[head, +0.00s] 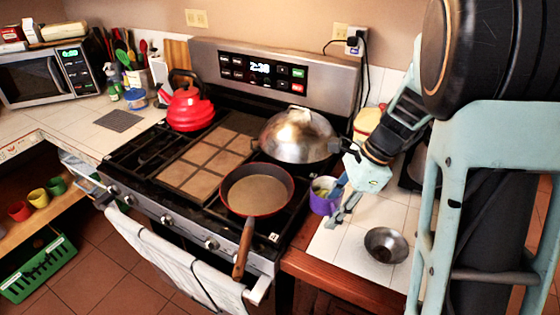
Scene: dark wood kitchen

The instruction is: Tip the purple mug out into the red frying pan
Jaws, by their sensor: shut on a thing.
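The purple mug (322,204) is just right of the red frying pan, by the stove's right edge, and seems roughly upright. Something pale green shows inside its mouth. My gripper (343,203) is shut on the mug from the right side; its fingers partly hide the mug's right side. I cannot tell whether the mug touches the surface below. The red frying pan (257,190) sits on the front right of the stove, with a brown inside and a wooden handle pointing to the front. The pan looks empty.
A large domed metal lid (298,136) stands behind the pan. A red kettle (190,109) is at the back left of the stove. A small metal bowl (386,245) sits on the white tiled counter (345,243) at the right. A towel (185,270) hangs on the oven front.

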